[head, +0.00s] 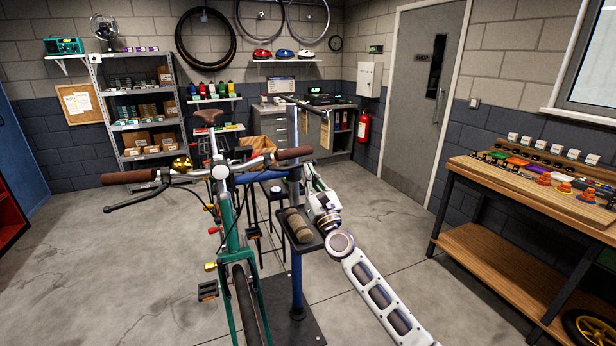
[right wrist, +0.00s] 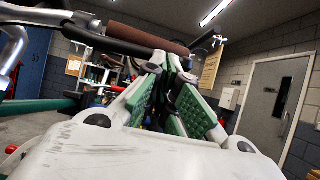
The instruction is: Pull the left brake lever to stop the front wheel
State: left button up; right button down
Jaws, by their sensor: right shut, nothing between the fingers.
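The green bike faces me, its front wheel (head: 247,305) pointing toward me. One brown grip (head: 128,177) with a black brake lever (head: 140,196) is on the picture's left. The other brown grip (head: 294,153) is on the picture's right, with a black lever (head: 262,168) just below it. My right gripper (head: 307,176) is just beneath that right-hand grip. In the right wrist view its green-padded fingers (right wrist: 167,72) converge, shut and empty, close under the black lever (right wrist: 85,38) and the brown grip (right wrist: 145,39). Contact with the lever is unclear. My left gripper is out of view.
A blue stand post (head: 297,270) with a small tray (head: 301,240) holding a brown roll is beside the bike and my right arm. A wooden workbench (head: 530,187) stands at the right. Shelves line the back wall. The floor at left is clear.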

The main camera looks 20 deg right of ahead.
jog(key=v, duration=1.1)
jog(key=shift+s+f, duration=0.2)
jog(key=shift+s, duration=0.05)
dwell(0.8)
